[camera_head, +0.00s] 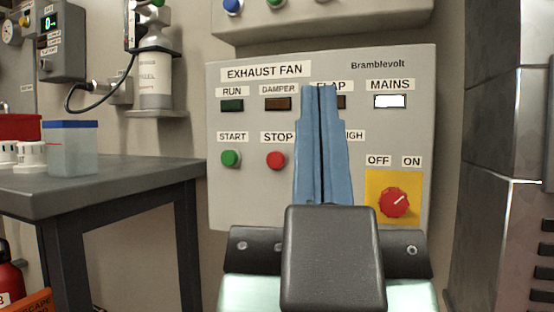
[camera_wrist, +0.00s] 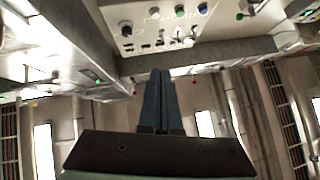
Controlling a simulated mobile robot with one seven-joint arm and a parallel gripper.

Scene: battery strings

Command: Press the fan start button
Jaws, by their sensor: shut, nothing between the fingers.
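The green START button (camera_head: 231,158) is on the grey EXHAUST FAN panel (camera_head: 330,62), at its left, below the dark green RUN lamp (camera_head: 232,105). The red STOP button (camera_head: 277,160) is to its right. My gripper (camera_head: 319,88) has its blue fingers shut together and empty, pointing upward in front of the panel, right of START and STOP. The fingers cover the FLAP lamp partly and the control under the HIGH label. I cannot tell how far the fingertips are from the panel. The wrist view also shows the shut fingers (camera_wrist: 161,74); I cannot make out START there.
The MAINS lamp (camera_head: 390,101) is lit white. A red OFF/ON knob (camera_head: 394,202) on a yellow plate points to the upper right. Another control box (camera_head: 300,30) is above. A dark table (camera_head: 110,190) with a blue-lidded tub (camera_head: 73,150) stands left; a dark cabinet (camera_head: 500,110) stands right.

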